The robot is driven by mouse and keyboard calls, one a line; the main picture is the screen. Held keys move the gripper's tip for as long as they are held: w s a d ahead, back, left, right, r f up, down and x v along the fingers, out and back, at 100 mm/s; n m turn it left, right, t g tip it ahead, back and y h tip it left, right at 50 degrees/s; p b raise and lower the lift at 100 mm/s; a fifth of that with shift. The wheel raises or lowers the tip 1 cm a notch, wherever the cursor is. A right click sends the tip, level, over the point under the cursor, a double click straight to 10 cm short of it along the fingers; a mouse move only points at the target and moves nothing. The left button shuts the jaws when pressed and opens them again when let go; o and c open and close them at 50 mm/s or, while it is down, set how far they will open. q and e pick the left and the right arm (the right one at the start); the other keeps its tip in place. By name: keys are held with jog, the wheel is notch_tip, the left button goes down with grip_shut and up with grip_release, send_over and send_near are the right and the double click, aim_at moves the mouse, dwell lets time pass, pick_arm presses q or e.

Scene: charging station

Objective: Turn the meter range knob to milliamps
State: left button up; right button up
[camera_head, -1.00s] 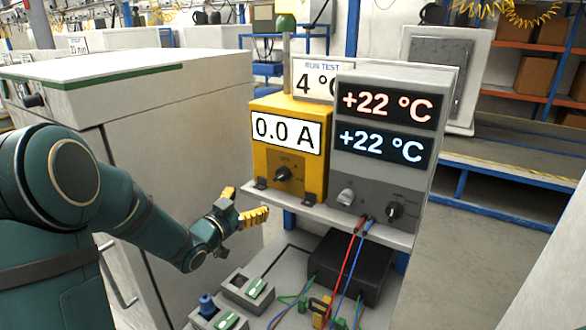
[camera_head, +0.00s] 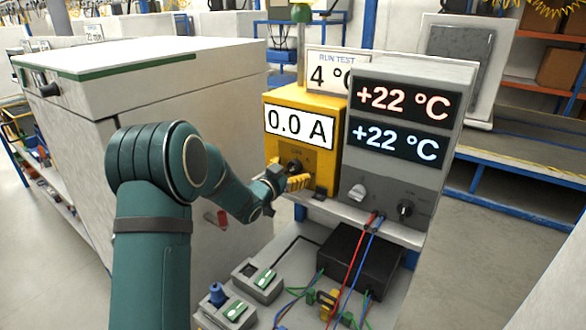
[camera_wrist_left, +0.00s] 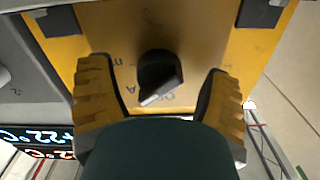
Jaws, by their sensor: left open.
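The yellow meter (camera_head: 318,180) stands on the shelf and its display reads 0.0 A. Its black range knob (camera_head: 295,166) is on the lower front face, partly hidden by my gripper. My left gripper (camera_head: 285,175) is at the meter's front with its yellow fingers spread. In the left wrist view the knob (camera_wrist_left: 160,75) shows between and beyond the two open fingers, apart from both. A pale pointer line on the knob slants to the lower left in that view, and the markings around it are partly hidden. My right gripper is in neither view.
A grey unit (camera_head: 400,175) showing two +22 °C readings stands right beside the meter, with a light knob and a black knob. Red and blue leads (camera_head: 360,255) hang below it. A black box (camera_head: 358,262) and green switches sit on the lower bench. A white cabinet (camera_head: 90,130) stands left.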

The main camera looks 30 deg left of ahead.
pick_arm(q)
jog(key=shift+w, duration=0.45)
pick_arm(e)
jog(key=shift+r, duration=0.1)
pick_arm(q)
jog(key=c, duration=1.2)
jog(key=shift+f+m+b, duration=0.15)
jog(key=shift+m+b, duration=0.15)
jog(key=shift+b, duration=0.25)
jog(key=m+b, duration=0.7)
jog(key=b, duration=0.4)
jog(key=shift+b, duration=0.4)
jog(key=shift+m+b, duration=1.2)
jog(key=shift+m, duration=0.1)
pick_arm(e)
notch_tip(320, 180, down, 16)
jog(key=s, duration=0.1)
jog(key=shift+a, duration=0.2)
pick_arm(q)
jog(key=shift+r, duration=0.2)
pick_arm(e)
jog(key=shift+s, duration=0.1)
pick_arm(q)
jog(key=shift+a, duration=0.1)
